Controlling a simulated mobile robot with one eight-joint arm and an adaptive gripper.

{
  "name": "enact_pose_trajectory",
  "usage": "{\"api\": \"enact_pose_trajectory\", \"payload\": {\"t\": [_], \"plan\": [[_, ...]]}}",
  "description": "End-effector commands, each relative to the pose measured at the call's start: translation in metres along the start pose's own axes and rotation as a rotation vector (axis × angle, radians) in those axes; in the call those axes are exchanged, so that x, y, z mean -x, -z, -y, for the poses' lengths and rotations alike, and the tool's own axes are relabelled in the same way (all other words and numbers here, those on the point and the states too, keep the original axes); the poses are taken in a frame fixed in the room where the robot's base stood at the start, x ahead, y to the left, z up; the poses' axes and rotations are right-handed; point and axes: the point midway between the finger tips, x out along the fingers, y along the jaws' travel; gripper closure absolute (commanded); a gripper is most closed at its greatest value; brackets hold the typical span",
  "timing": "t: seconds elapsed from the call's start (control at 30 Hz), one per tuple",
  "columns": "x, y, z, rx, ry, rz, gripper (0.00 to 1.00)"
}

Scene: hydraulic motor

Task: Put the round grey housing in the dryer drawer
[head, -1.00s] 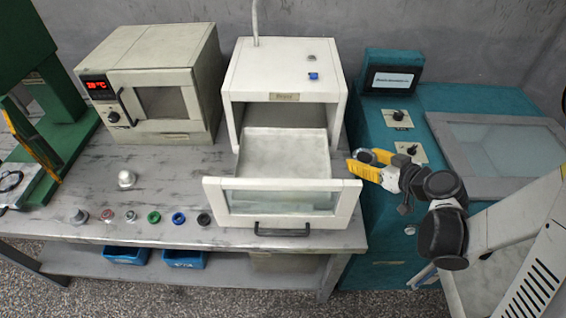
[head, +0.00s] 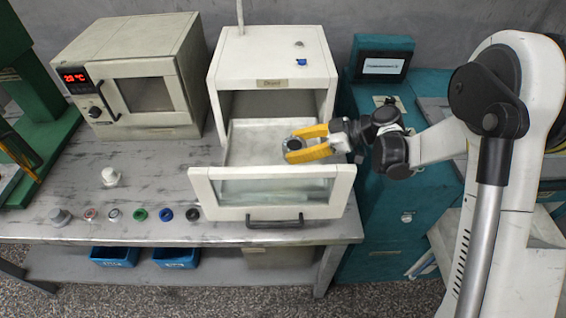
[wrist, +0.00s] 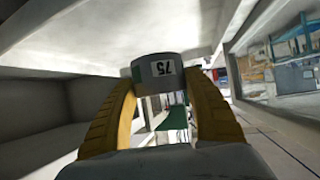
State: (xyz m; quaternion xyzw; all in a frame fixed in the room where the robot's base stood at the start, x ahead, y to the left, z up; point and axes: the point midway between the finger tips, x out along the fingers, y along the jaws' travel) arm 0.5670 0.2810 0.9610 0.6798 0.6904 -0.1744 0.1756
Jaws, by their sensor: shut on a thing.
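The round grey housing (head: 294,144) is between the yellow fingers of my gripper (head: 306,144), over the open dryer drawer. The dryer (head: 271,70) is a white box. Its drawer (head: 272,212) is pulled out, with a glass front and a dark handle. The gripper reaches in from the right. I cannot tell how far the housing is above the drawer floor.
A beige oven (head: 130,80) stands left of the dryer. A white part (head: 110,177) and a row of small parts, including a green ring (head: 140,214), lie on the bench. Blue bins (head: 114,256) sit below. A teal cabinet (head: 385,200) stands on the right.

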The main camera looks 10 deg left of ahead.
Motion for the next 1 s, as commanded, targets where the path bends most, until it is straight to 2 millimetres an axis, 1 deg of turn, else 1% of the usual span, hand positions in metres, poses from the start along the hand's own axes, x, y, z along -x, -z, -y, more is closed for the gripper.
{"api": "enact_pose_trajectory", "payload": {"t": [0.03,0.1,0.2,0.27,0.37,0.5,0.57,0.9,0.93,0.97,1.0], "plan": [[-0.013,-0.003,-0.001,0.002,0.002,-0.001,0.82],[-0.025,-0.003,-0.002,0.000,0.001,-0.001,0.82],[-0.035,-0.002,-0.003,-0.001,-0.001,-0.001,0.82],[-0.038,-0.002,-0.003,-0.001,-0.001,-0.001,0.82],[-0.042,-0.009,-0.004,-0.001,-0.002,-0.001,0.82],[-0.053,-0.030,-0.004,-0.001,-0.002,-0.001,0.82],[-0.056,-0.036,-0.004,-0.002,-0.002,-0.001,0.82],[-0.057,-0.039,-0.004,-0.002,-0.002,0.000,0.82],[-0.057,-0.038,-0.004,-0.001,-0.002,0.000,0.32],[-0.057,-0.038,-0.004,-0.001,-0.002,0.000,0.23],[-0.057,-0.038,-0.004,-0.001,-0.002,0.000,0.19]]}}
